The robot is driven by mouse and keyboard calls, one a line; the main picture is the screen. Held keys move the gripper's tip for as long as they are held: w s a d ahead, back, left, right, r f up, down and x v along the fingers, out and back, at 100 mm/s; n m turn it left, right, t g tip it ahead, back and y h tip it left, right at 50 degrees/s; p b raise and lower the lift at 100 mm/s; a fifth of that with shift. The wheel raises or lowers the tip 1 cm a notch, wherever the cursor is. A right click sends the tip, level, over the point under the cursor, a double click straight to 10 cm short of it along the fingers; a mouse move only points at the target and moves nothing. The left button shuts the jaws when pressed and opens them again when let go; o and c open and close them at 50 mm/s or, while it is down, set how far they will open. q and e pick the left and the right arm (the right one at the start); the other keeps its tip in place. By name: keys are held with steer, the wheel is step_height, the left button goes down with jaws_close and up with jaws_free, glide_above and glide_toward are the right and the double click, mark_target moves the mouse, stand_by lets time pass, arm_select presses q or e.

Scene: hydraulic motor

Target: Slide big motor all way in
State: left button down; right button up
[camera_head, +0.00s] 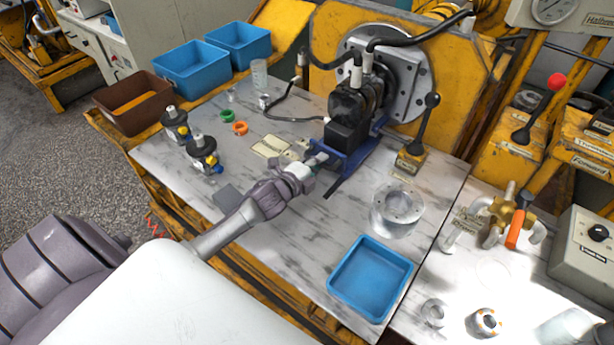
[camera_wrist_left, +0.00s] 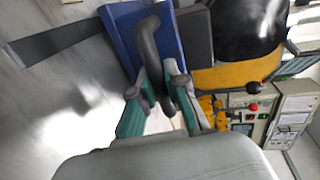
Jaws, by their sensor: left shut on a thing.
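The big motor (camera_head: 348,118) is black and sits on a blue carriage (camera_head: 352,158) in front of a round grey metal flange (camera_head: 410,75). Black hoses join its top. In the head view my left gripper (camera_head: 314,162) is at the front end of the blue carriage. In the left wrist view its green-sided fingers (camera_wrist_left: 160,82) are closed around a dark curved handle (camera_wrist_left: 149,42) on the blue carriage (camera_wrist_left: 120,35). Whether a gap is left between motor and flange is hard to tell. My right gripper is not in view.
A black-knobbed lever (camera_head: 424,125) stands right of the motor. A metal cylinder (camera_head: 398,205) and a blue tray (camera_head: 370,278) are on the bench at the front right. Two small black-and-silver units (camera_head: 202,152), green and orange rings, and several bins are at the left.

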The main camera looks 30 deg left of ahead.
arm_select(q)
steer(key=shift+w+f, duration=0.1)
steer(key=shift+w, duration=0.6)
steer(key=shift+r, duration=0.2)
steer(key=c, duration=1.6)
jaws_free()
steer(key=shift+w, duration=0.1)
steer(key=o, duration=0.4)
steer(key=shift+w+d+f, duration=0.1)
steer(key=shift+w+f, duration=0.05)
steer(key=shift+s, duration=0.3)
steer(key=v, duration=1.1)
steer(key=shift+s+r, duration=0.25)
steer(key=shift+s, duration=0.05)
